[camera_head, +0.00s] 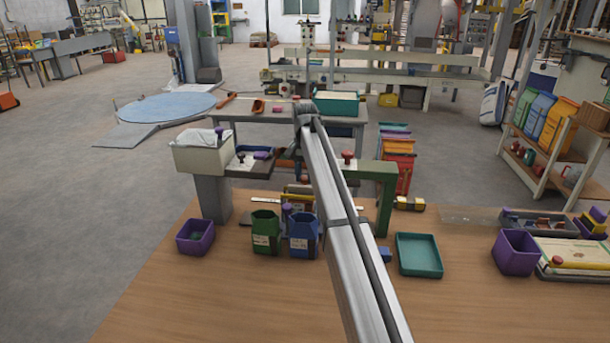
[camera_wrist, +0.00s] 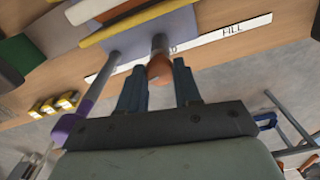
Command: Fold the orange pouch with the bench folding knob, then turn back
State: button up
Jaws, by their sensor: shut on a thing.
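In the wrist view my gripper (camera_wrist: 160,66) has its two blue-grey fingers on either side of a round orange-brown knob (camera_wrist: 159,72). The knob sits on a grey post that runs up to a grey plate (camera_wrist: 180,28). In the head view my arm hides the gripper and most of the folding station behind it. A red knob (camera_head: 347,156) tops the green stand (camera_head: 388,190) to the right of my arm. I cannot make out the orange pouch at the station. Orange sacks or pouches (camera_head: 398,165) hang in a row behind the green stand.
A green cup (camera_head: 265,240) and a blue cup (camera_head: 303,245) stand on the wooden bench (camera_head: 220,295). A purple bin (camera_head: 195,237) is left, a teal tray (camera_head: 419,255) and another purple bin (camera_head: 516,252) right. A purple-handled rod (camera_wrist: 72,122) stands beside my gripper.

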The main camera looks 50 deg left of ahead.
jog(key=c, duration=0.4)
jog(key=shift+n, duration=0.4)
jog(key=n, duration=0.5)
jog(key=shift+n, duration=0.3)
jog(key=n, duration=0.4)
jog(key=shift+n, duration=0.3)
jog(key=n, duration=0.4)
jog(key=shift+n, duration=0.4)
